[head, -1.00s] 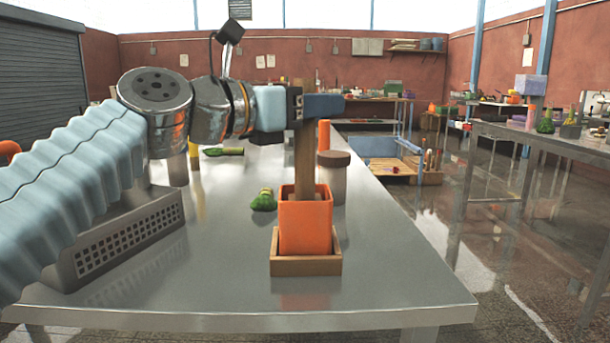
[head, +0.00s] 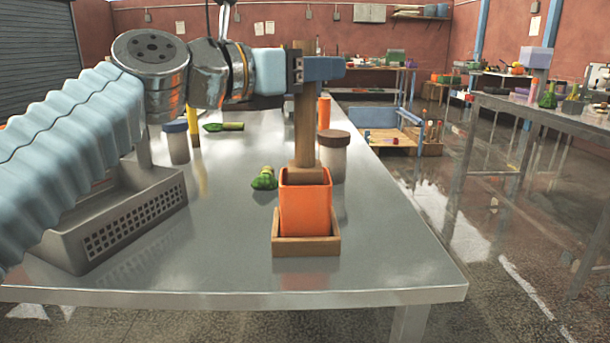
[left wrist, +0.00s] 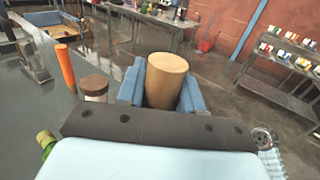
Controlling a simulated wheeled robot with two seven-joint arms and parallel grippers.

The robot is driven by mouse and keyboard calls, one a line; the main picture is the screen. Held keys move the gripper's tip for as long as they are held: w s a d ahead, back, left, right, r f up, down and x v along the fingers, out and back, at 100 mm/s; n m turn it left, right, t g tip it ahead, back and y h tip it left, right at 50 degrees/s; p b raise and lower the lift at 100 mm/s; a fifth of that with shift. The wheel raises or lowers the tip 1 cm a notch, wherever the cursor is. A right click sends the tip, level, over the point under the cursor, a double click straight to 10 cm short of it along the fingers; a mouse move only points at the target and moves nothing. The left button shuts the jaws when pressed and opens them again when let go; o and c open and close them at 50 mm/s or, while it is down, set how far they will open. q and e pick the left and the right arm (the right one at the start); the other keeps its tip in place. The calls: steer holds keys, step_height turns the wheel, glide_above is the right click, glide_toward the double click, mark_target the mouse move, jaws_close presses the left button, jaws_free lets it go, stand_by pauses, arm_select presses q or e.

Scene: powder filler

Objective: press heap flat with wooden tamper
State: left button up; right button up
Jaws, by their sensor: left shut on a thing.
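My left gripper (head: 318,69) is shut on the upper handle of the wooden tamper (head: 305,125), which stands upright. In the left wrist view, the round handle top (left wrist: 167,64) sits between the two blue fingers. The tamper's wider foot shows at the mouth of the orange square container (head: 305,208), its lower edge hidden behind the front rim. The container stands in a shallow wooden tray (head: 306,248) on the metal table. The heap is hidden inside the container. My right gripper is not in view.
A grey perforated basket (head: 135,222) stands at the left. A lidded jar (head: 334,155) and an orange cylinder (head: 323,112) stand behind the container. A green item (head: 264,179) lies left of it. The table's right front is clear.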

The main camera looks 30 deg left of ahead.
mark_target(315, 107)
arm_select(q)
steer(key=shift+f+b, duration=1.8)
steer(key=shift+f, duration=0.85)
steer(key=shift+f+b, duration=1.55)
steer(key=shift+f, duration=0.5)
steer(key=shift+r, duration=0.15)
step_height(315, 107, up, 3)
steer(key=p, duration=0.3)
step_height(315, 107, up, 7)
steer(key=p, duration=0.5)
steer(key=shift+f, duration=0.3)
